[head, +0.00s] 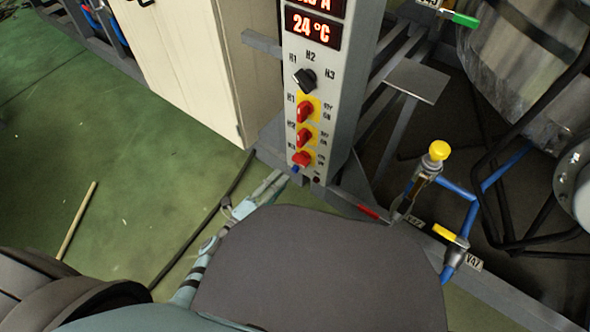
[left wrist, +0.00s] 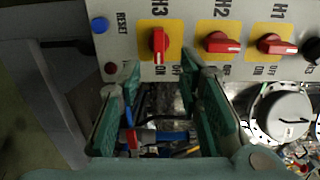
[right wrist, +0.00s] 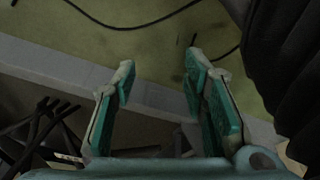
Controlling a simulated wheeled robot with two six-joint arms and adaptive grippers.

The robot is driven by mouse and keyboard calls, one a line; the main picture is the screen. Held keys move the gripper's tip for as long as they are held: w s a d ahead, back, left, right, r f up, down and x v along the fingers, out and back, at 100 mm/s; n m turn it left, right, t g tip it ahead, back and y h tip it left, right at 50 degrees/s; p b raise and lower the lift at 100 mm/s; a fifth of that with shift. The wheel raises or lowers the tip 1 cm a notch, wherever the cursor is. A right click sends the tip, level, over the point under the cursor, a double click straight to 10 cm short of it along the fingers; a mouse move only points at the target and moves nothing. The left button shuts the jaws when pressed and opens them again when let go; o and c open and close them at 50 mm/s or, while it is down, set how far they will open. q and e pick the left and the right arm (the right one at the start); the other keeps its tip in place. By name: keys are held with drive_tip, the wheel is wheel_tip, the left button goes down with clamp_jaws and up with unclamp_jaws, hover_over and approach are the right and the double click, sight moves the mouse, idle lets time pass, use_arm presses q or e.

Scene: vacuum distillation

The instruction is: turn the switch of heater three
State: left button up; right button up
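The heater three switch (left wrist: 160,44) is a red knob on a yellow plate marked H3. Its handle stands upright in the left wrist view, unlike the H1 and H2 handles there. In the head view it is the lowest red switch (head: 302,158) on the grey panel. My left gripper (head: 275,182) is just below the panel's lower left edge. In the left wrist view my left gripper (left wrist: 161,65) is open and empty, with the H3 switch beyond and between its fingertips. My right gripper (right wrist: 160,74) is open and empty over the floor.
The H2 switch (left wrist: 222,42) and H1 switch (left wrist: 277,45) sit beside H3. A blue button (left wrist: 99,25) is on the other side. A black selector (head: 306,79) is higher on the panel. Blue pipes with a yellow-knobbed valve (head: 438,151) stand to the right.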

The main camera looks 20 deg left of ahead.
sight(298, 163)
use_arm(q)
drive_tip(key=b+x, duration=0.1)
drive_tip(key=x, duration=0.6)
drive_tip(key=shift+w+b, duration=0.3)
drive_tip(key=shift+w, duration=0.05)
use_arm(e)
drive_tip(key=v, duration=0.4)
drive_tip(key=shift+w+a+r, duration=0.2)
drive_tip(key=shift+r, duration=0.3)
use_arm(q)
drive_tip(key=shift+c, duration=0.6)
clamp_jaws()
